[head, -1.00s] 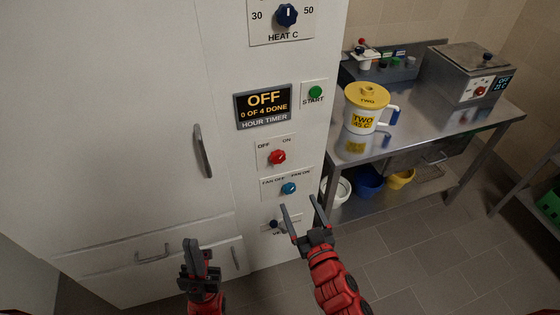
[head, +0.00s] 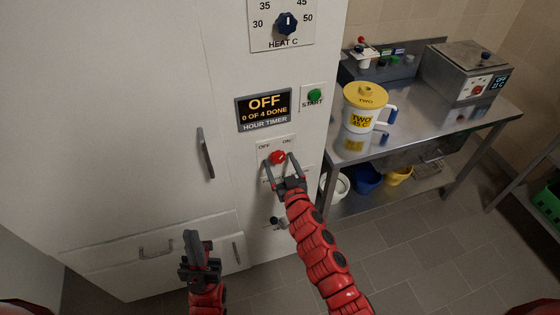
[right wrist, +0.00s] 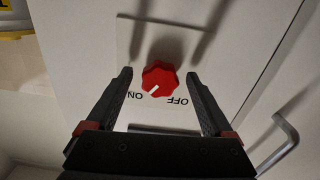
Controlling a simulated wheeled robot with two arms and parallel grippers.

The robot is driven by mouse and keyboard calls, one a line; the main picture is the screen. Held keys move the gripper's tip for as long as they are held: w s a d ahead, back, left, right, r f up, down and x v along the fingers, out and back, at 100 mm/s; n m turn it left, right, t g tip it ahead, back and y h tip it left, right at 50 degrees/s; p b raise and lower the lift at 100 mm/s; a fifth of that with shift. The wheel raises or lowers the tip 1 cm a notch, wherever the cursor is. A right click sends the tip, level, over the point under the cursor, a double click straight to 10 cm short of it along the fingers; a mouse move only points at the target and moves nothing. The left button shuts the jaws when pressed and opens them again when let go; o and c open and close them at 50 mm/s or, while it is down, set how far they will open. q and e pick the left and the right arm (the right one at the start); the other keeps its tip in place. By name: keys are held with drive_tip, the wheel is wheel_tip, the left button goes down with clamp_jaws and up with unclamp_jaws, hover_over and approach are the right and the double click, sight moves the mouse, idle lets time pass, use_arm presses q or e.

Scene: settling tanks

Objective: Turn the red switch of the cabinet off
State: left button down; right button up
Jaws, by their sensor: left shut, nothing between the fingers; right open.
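The red switch (head: 277,157) is a round knob on the front of the white cabinet (head: 120,110), below the OFF display (head: 264,107). In the right wrist view the red switch (right wrist: 160,78) sits between my fingers, and its white pointer line slants toward the ON label (right wrist: 135,96), away from the OFF label (right wrist: 178,101). My right gripper (right wrist: 159,75) is open, with one finger on each side of the switch and gaps on both sides. My left gripper (head: 192,236) is shut and empty, low in front of the cabinet drawers.
A steel table (head: 430,122) with a yellow-lidded jug (head: 366,108) stands to the right.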

drive_tip(key=shift+w+a, duration=0.1)
drive_tip(key=shift+w, duration=0.05)
drive_tip(key=shift+c, duration=0.2)
clamp_jaws()
